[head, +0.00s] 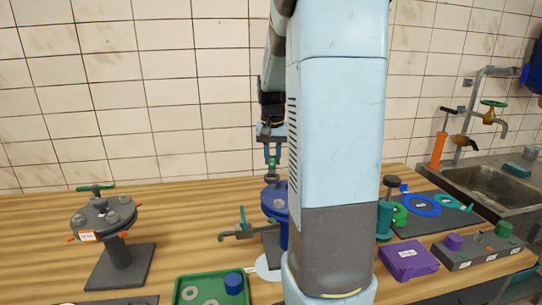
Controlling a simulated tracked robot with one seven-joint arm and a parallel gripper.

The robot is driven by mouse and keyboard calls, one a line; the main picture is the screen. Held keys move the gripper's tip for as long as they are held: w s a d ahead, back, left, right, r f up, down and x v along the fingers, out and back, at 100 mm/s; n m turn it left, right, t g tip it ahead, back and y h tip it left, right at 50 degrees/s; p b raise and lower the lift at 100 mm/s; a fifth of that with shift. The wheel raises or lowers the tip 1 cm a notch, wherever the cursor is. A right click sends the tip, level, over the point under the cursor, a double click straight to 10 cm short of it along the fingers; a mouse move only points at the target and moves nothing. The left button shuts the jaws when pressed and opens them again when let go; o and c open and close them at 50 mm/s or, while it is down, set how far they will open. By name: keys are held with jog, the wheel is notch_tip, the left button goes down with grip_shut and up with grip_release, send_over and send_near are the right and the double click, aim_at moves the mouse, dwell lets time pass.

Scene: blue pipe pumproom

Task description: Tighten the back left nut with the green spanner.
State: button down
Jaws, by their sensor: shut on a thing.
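My gripper (272,156) points down above the blue flange (274,197) in the middle of the bench. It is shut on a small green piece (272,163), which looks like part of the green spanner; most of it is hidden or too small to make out. A grey round part (271,178) shows just below it, at the flange top. I cannot tell if the spanner sits around a nut. My arm hides the right part of the blue flange, and the back left nut cannot be made out clearly.
A grey flange stand (103,217) with several nuts and a green bar on top stands at left. A tap (240,229) juts left of the blue flange. A green tray (212,289) lies in front. A purple box (408,260) and a sink (489,186) are at right.

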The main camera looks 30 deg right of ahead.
jog(key=shift+s+f, duration=0.1)
jog(key=shift+f, duration=0.45)
jog(key=shift+a+f, duration=0.1)
jog(key=shift+f, duration=0.2)
jog(key=shift+f, duration=0.3)
dwell(0.3)
